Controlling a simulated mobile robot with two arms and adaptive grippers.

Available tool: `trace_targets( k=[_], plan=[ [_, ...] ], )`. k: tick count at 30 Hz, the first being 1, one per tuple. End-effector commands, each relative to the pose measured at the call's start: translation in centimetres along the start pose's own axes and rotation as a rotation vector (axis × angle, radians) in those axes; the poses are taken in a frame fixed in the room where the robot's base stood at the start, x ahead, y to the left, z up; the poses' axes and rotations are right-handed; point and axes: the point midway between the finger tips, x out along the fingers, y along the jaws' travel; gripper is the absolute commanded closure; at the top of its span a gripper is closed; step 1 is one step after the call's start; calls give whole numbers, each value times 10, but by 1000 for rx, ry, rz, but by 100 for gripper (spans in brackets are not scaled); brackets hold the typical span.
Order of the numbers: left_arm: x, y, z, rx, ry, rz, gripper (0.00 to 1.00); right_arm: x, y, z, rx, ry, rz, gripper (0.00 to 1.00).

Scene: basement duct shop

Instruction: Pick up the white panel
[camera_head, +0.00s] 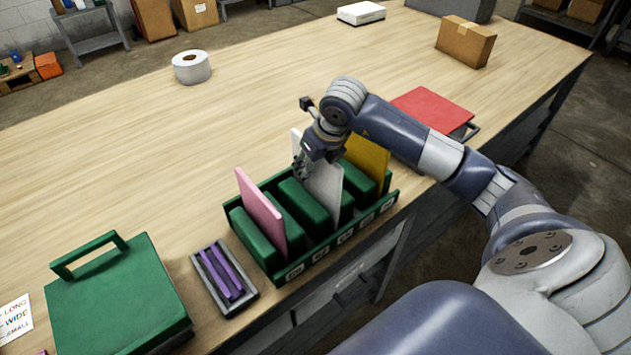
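The white panel (324,186) stands upright in a slot of the green rack (273,277), between a pink panel (261,213) and a yellow panel (368,160). My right gripper (300,168) points down at the white panel's upper edge and hides part of it. Its fingers overlap the panel in the head view. I cannot tell whether they are closed on it or only beside it. The panel's lower part is hidden in the rack. My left gripper is not in view.
A purple-filled grey tray (224,279) and a green case (115,300) lie left of the rack. A tape roll (191,67) and cardboard box (465,42) stand farther back. The table's left middle is clear.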

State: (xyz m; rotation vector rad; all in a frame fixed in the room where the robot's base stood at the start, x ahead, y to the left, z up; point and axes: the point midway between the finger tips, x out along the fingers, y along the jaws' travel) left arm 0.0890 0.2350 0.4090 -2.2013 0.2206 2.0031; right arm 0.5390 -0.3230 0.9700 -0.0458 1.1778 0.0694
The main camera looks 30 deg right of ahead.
Motion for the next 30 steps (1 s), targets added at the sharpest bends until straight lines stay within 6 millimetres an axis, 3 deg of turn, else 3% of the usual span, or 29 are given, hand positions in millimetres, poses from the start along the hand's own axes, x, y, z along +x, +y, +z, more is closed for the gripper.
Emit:
trace_targets(
  k=[19,24,30],
  plan=[
    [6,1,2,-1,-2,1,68,3,0,-2,0,0,0,66],
    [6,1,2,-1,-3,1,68,3,0,-1,0,0,0,100],
    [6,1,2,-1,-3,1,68,3,0,-1,0,-1,0,100]
  ],
)
